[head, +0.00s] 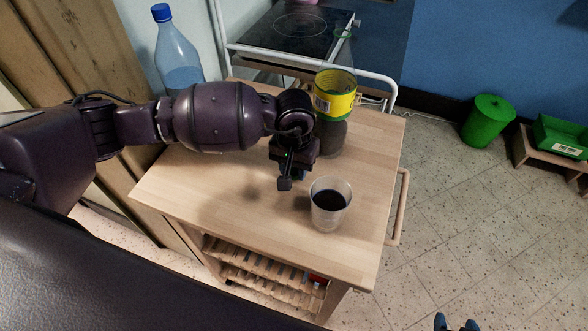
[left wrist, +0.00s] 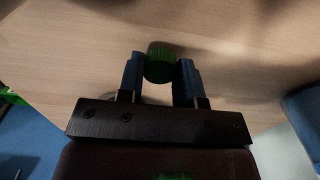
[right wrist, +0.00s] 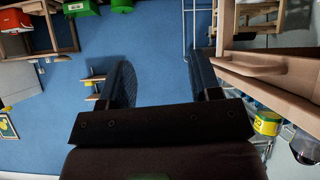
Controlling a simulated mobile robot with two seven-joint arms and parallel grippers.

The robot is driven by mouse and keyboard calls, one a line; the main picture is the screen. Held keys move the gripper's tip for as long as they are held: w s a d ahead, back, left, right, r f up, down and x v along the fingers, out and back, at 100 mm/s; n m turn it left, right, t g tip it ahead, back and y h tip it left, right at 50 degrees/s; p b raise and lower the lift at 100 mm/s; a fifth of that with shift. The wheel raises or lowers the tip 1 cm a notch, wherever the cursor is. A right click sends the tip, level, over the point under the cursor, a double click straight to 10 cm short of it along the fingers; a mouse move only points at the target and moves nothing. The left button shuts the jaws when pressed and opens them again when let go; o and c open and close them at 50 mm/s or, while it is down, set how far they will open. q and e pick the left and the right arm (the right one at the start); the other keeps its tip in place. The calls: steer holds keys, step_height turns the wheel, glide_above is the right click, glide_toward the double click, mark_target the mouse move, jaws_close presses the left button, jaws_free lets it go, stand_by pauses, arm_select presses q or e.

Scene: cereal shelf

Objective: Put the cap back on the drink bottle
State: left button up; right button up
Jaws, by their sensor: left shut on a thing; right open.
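A ridged green cap (left wrist: 160,63) sits between the blue fingertips of my left gripper (left wrist: 161,78), which is shut on it. In the head view my left gripper (head: 290,183) hangs over the wooden trolley top, left of the cup; the cap is not clear there. A container with a yellow label and green rim (head: 335,95) stands behind the gripper, with a dark brown part below. I cannot tell whether it is the drink bottle. A clear bottle with a blue cap (head: 180,55) stands at the back left. My right gripper (right wrist: 165,85) is open and empty, away from the trolley.
A clear cup with dark drink (head: 330,203) stands on the trolley top (head: 200,190), right of my left gripper. A wooden handle (head: 398,210) runs along the right edge. A stove (head: 300,30) and green bin (head: 488,120) are beyond. The trolley's front left is clear.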

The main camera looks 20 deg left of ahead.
arm_select(q)
step_height(320, 180, up, 11)
steer(key=p, duration=0.4)
step_height(320, 180, up, 8)
steer(key=p, duration=0.3)
glide_above(294, 170)
arm_select(e)
step_height(294, 170, up, 8)
steer(key=shift+w+t, duration=0.3)
steer(key=shift+w, duration=0.15)
steer(key=shift+w+r, duration=0.15)
steer(key=shift+r, duration=0.05)
